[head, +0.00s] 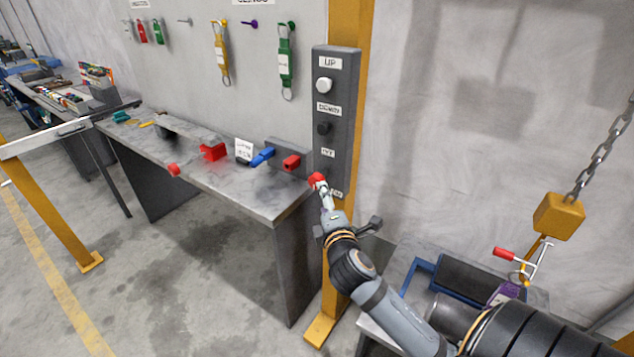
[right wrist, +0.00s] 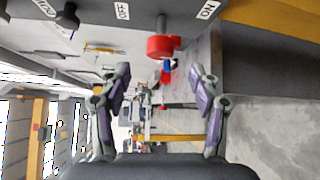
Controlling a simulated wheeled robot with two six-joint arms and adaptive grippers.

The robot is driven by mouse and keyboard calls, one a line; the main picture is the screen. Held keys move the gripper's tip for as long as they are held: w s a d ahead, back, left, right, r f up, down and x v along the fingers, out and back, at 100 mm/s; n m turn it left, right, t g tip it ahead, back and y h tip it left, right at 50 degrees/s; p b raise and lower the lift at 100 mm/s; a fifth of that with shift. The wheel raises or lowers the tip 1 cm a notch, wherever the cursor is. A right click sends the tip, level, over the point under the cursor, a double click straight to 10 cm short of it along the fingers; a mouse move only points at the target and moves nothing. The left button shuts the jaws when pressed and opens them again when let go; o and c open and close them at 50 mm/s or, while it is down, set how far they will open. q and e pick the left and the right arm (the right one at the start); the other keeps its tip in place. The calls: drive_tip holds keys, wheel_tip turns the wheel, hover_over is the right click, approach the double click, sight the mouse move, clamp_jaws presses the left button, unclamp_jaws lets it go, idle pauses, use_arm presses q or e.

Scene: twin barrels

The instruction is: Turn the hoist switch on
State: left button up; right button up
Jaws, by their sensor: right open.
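The grey hoist control panel (head: 337,120) is fixed to a yellow post. It has a white button by the UP label, a dark button by DOWN, and a red switch (head: 317,181) lower down. In the right wrist view the red switch (right wrist: 162,47) sits between the OFF and ON labels. My right gripper (head: 345,212) is close to the lower panel. In the right wrist view its two fingers (right wrist: 159,72) are open and apart, with the switch ahead and nothing held. Whether a finger touches the switch is not clear. My left gripper is not in view.
A grey bench (head: 215,180) with red and blue items stands left of the panel. Hooks with coloured tags hang on the wall above it. A yellow hoist block (head: 558,216) hangs on a chain at right, above a low table with a blue frame.

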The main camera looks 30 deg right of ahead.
sight(317, 181)
drive_tip(key=p+x, duration=0.1)
drive_tip(key=x, duration=0.9)
